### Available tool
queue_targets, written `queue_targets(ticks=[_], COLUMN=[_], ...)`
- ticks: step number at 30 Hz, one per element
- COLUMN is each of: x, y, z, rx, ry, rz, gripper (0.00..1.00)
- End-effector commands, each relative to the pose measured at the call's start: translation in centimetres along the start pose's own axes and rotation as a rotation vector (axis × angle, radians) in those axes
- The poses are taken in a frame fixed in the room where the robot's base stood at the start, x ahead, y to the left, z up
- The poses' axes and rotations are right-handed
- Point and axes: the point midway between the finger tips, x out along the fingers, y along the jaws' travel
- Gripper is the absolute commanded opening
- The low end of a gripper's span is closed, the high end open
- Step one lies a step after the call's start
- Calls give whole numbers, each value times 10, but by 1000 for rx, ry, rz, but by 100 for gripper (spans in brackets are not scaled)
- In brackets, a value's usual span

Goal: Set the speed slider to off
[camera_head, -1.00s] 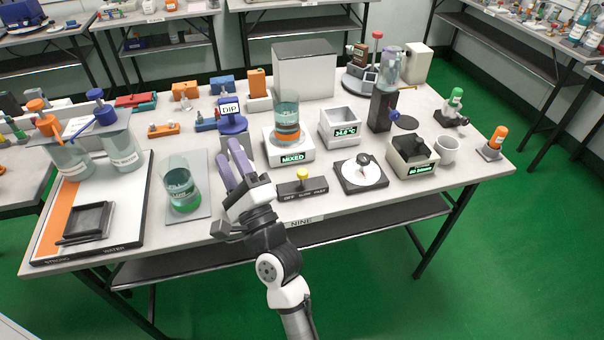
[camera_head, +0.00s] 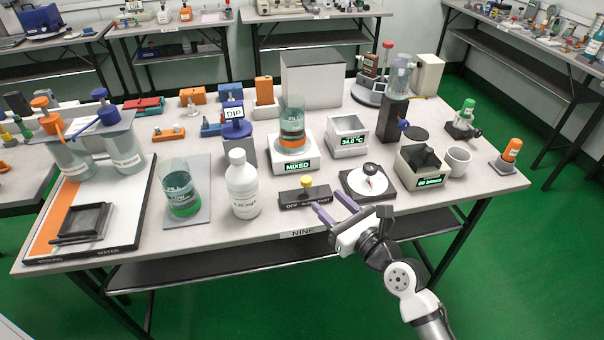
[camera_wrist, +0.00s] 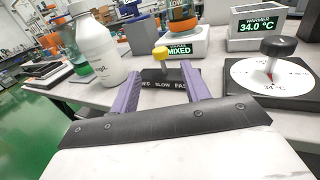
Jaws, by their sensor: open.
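The speed slider is a dark block (camera_head: 292,196) at the table's front edge, marked OFF, SLOW and FAST from left to right. Its yellow knob (camera_head: 306,181) stands upright near the middle, about in line with SLOW. In the wrist view the yellow knob (camera_wrist: 160,53) shows just beyond and between my fingertips. My gripper (camera_head: 326,202) is open and empty, with two purple fingers (camera_wrist: 161,74) pointing at the slider from the front right. The fingers appear apart from the knob. In the head view the right end of the block is partly hidden by them.
A white bottle (camera_head: 243,187) stands left of the slider. A white dial (camera_head: 367,181) with a dark knob is close on the right. The stirrer marked MIXED (camera_head: 293,165) is behind. Free floor lies in front of the table.

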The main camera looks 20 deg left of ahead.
Motion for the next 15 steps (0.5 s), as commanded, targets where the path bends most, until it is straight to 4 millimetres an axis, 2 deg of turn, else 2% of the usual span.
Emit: queue_targets(ticks=[15], x=[82], y=[1], z=[4], rx=[-2], ry=[-2], rz=[3], gripper=[47])
